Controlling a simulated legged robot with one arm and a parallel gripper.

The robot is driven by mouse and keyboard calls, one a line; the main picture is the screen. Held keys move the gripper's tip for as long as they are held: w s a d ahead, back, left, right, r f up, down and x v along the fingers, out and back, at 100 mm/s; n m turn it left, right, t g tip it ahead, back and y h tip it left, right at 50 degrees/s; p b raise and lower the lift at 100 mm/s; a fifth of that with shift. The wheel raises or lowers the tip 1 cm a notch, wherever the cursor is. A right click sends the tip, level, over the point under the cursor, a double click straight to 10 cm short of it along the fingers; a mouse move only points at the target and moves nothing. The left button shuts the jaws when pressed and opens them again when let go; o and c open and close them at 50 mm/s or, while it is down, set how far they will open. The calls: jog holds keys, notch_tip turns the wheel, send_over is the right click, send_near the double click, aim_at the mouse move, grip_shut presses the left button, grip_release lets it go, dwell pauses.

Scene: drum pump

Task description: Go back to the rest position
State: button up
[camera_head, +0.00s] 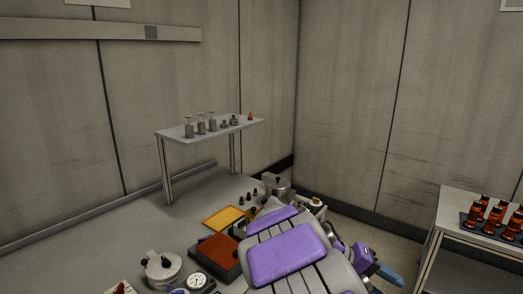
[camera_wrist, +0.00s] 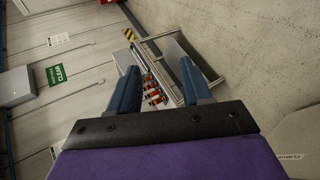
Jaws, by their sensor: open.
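My gripper shows in the wrist view (camera_wrist: 160,80) with its two blue fingers spread apart and nothing between them. Beyond the gap, well away from the fingers, are several orange and dark bottles (camera_wrist: 153,90) on a side table. In the head view, my grey and purple arm fills the lower middle, and my gripper (camera_head: 388,276) shows as a blue tip at its right end. The gripper is over the floor gap between the main bench and the right table, apart from any object. Its second finger is hard to make out there.
The right table (camera_head: 445,204) carries a dark tray of orange bottles (camera_head: 497,214). The bench holds a lidded metal pot (camera_head: 162,268), a gauge (camera_head: 197,281), a red-brown box (camera_head: 217,256) and a yellow tray (camera_head: 225,217). A raised shelf (camera_head: 170,133) with metal weights stands behind.

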jog(key=s+f+y, duration=0.3)
jog(key=s+y, duration=0.2)
jog(key=s, duration=0.7)
jog(key=s+a+f+y, duration=0.2)
jog(key=s+a+y, duration=0.1)
jog(key=s+a, duration=0.2)
jog(key=s+a+f+n+y, duration=0.1)
jog(key=s+a+f+y, duration=0.1)
jog(key=s+a, duration=0.3)
jog(key=s+y, duration=0.1)
jog(key=s, duration=0.3)
jog(key=shift+s+a+f+y, duration=0.15)
jog(key=shift+s+a+y, duration=0.15)
jog(key=shift+a, duration=0.1)
